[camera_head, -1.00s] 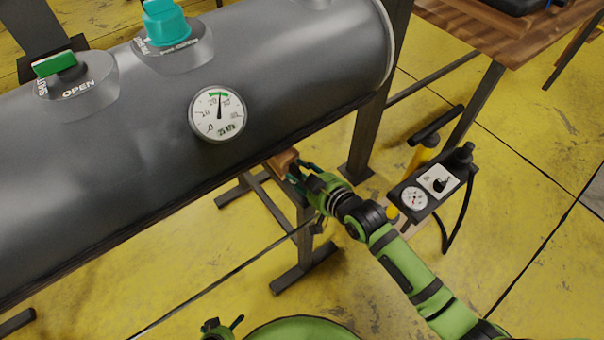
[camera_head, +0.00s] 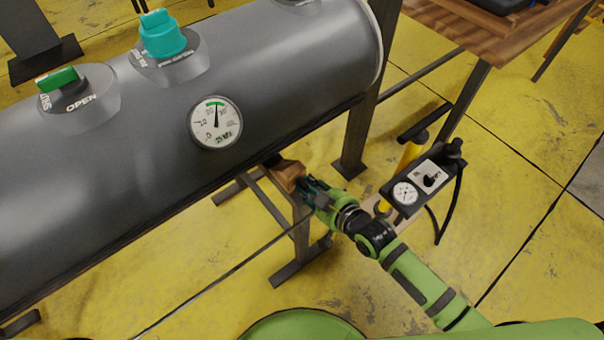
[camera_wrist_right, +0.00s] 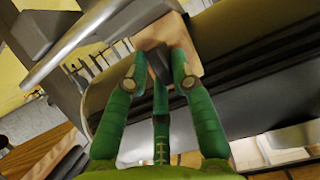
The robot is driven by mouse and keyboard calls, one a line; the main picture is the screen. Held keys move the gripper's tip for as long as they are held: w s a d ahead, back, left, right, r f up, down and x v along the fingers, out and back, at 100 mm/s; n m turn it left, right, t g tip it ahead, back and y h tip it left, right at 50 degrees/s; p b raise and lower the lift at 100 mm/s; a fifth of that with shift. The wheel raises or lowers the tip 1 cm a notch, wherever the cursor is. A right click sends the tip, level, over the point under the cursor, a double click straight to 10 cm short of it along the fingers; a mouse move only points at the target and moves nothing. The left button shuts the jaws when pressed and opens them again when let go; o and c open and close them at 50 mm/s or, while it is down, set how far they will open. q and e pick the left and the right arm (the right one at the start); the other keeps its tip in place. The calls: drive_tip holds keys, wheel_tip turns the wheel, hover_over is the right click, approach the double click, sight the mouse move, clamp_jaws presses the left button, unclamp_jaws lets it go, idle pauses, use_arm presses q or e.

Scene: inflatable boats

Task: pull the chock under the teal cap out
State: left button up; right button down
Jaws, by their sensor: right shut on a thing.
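The teal cap (camera_head: 165,38) stands upright on top of the grey inflatable tube (camera_head: 110,180). A wooden chock (camera_head: 288,174) shows at the tube's lower edge, to the right of and below the cap; its far end is hidden by the tube. My right gripper (camera_head: 308,187) is shut on the chock's near side. In the right wrist view the gripper's green fingers (camera_wrist_right: 160,72) close around a dark piece (camera_wrist_right: 157,62) on the face of the pale wooden chock (camera_wrist_right: 186,38). My left gripper is out of view.
A round gauge (camera_head: 215,123) and a green valve handle (camera_head: 58,79) sit on the tube. A dark stand (camera_head: 301,235) is below the chock. A pump with a gauge box (camera_head: 420,188) and hose stands right of my right arm. A wooden table (camera_head: 480,30) is at the upper right.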

drive_tip(key=shift+s+f, duration=0.1)
drive_tip(key=c, duration=1.3)
unclamp_jaws()
drive_tip(key=shift+s+d, duration=0.1)
drive_tip(key=shift+d, duration=0.05)
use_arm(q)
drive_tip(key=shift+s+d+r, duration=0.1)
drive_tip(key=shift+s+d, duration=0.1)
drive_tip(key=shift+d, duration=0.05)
use_arm(e)
drive_tip(key=v, duration=1.2)
drive_tip(key=shift+s+d, duration=0.1)
drive_tip(key=shift+f, duration=0.1)
